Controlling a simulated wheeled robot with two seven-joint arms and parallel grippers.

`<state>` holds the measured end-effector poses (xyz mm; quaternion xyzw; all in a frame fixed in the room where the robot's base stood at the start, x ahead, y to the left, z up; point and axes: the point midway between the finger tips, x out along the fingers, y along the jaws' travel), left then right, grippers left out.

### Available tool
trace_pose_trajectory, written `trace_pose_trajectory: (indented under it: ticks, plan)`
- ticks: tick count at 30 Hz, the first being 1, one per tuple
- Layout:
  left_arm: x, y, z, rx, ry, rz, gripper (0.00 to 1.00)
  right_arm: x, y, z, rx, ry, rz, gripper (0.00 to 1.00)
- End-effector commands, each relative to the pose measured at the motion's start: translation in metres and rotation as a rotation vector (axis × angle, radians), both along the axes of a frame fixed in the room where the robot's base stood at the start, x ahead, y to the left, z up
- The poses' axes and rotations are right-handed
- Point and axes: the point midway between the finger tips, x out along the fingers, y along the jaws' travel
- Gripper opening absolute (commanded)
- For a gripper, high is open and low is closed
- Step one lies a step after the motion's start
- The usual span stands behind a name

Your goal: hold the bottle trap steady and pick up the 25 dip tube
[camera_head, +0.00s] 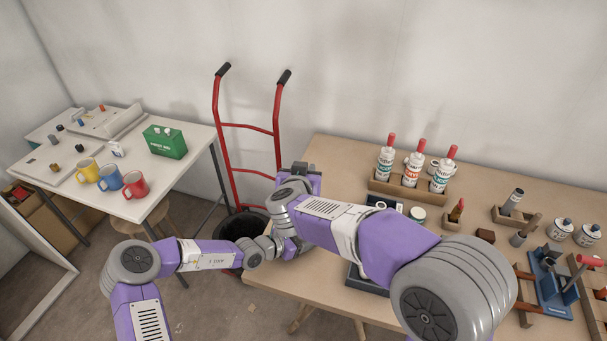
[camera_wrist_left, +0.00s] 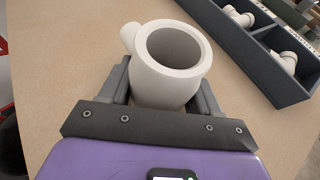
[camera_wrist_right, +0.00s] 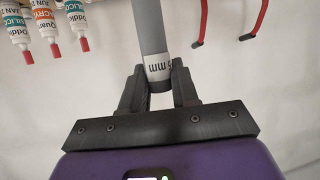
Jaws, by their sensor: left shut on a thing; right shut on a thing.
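The bottle trap (camera_wrist_left: 168,75), a white body with a wide round open mouth and a side stub, stands between the fingers of my left gripper (camera_wrist_left: 165,95), which is shut on it. My right gripper (camera_wrist_right: 159,85) is shut on a grey dip tube (camera_wrist_right: 151,25) with a white label ending in "mm"; the label's number is only partly visible. In the right wrist view the tube runs up out of the frame. In the head view my arms hide both the trap and the tube.
A dark divided tray (camera_wrist_left: 270,50) with white fittings lies beside the trap on the wooden table (camera_head: 330,160). Sealant tubes (camera_head: 414,168) stand in a rack at the back. A red hand truck (camera_head: 247,127) leans at the wall. A blue vise (camera_head: 553,285) sits at the right.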

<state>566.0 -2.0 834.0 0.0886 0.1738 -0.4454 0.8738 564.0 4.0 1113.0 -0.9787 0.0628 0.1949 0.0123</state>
Motion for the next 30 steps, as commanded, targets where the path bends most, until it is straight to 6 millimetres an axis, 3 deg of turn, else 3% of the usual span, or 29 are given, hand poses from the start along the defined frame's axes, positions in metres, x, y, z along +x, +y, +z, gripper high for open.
trace_pose_trajectory:
  ticks: [1,2,8,19,30]
  plan:
    - [0.000,0.000,0.000,0.000,0.000,0.000,0.27,0.000,0.000,0.000,0.000,-0.001,0.000,0.00]
    - [0.000,0.000,0.000,0.000,0.000,0.000,0.64,0.000,0.000,0.000,0.000,-0.001,0.000,0.00]
    - [0.000,0.000,0.000,0.000,0.000,0.000,0.92,0.000,0.000,0.000,0.000,-0.001,-0.001,0.00]
    - [-0.003,0.006,0.003,0.001,-0.001,0.001,0.92,0.000,0.000,0.000,0.000,-0.001,-0.001,0.00]
    - [-0.042,0.061,0.031,0.003,-0.002,0.004,0.92,0.000,0.000,0.000,0.000,-0.001,-0.001,0.00]
